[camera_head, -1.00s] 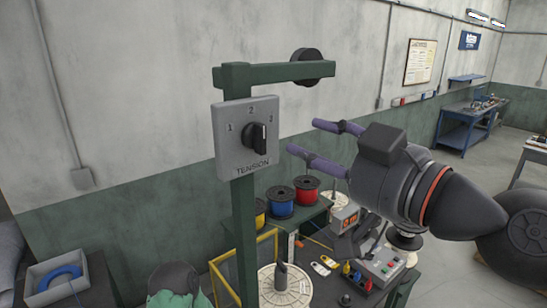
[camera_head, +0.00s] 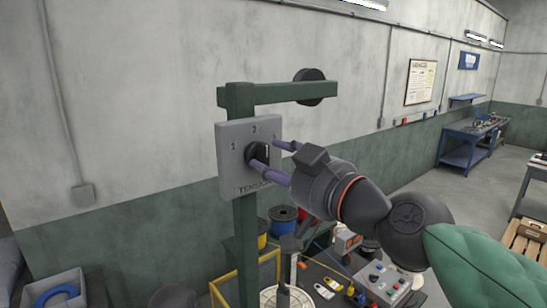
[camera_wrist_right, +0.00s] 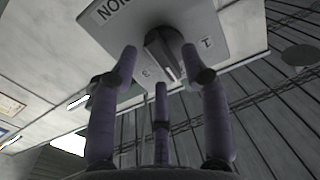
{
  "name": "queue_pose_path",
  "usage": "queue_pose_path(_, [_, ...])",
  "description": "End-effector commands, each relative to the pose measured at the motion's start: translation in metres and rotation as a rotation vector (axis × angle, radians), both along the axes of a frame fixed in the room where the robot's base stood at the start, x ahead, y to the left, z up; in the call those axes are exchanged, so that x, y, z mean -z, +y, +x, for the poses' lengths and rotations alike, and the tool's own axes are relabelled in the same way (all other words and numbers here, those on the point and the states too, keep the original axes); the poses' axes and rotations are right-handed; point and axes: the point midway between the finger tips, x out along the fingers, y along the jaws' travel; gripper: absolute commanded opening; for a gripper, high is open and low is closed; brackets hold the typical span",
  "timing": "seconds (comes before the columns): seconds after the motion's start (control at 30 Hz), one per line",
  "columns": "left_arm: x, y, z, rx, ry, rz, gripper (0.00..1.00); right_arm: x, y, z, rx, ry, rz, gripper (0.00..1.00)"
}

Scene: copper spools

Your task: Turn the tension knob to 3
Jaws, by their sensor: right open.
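The tension box (camera_head: 228,150) is a grey plate on a green post, with the numbers 1, 2 and 3 above a black knob (camera_head: 262,151). My right gripper (camera_head: 264,154) is open, its purple fingers reaching toward the box around the knob and partly hiding it and the word TENSION. In the right wrist view the knob (camera_wrist_right: 160,50) lies ahead between the spread fingers (camera_wrist_right: 168,62), with a pale mark on it. I cannot tell whether the fingers touch it or exactly which number it points to. My left gripper is not in view.
The green post (camera_head: 245,230) carries a crossbar with a black roller (camera_head: 309,88) above the box. Below are a blue spool (camera_head: 284,218), a yellow frame (camera_head: 222,285) and a control panel (camera_head: 383,282).

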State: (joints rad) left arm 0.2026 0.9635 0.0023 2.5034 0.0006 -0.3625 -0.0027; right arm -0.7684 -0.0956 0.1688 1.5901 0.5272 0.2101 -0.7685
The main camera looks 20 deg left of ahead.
Motion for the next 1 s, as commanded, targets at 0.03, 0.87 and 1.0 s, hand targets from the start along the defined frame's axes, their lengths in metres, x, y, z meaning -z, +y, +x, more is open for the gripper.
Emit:
queue_pose_path(0.03, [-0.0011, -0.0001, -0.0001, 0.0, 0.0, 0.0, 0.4, 0.0002, 0.0039, 0.0027, -0.001, 0.001, -0.002, 0.46])
queue_pose_path(0.87, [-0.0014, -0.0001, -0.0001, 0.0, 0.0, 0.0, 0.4, 0.0007, 0.0081, 0.0063, 0.0, 0.005, 0.003, 0.0])
queue_pose_path(1.0, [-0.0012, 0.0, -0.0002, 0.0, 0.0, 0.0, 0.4, 0.0009, 0.008, 0.0063, 0.0, 0.026, 0.019, 0.0])
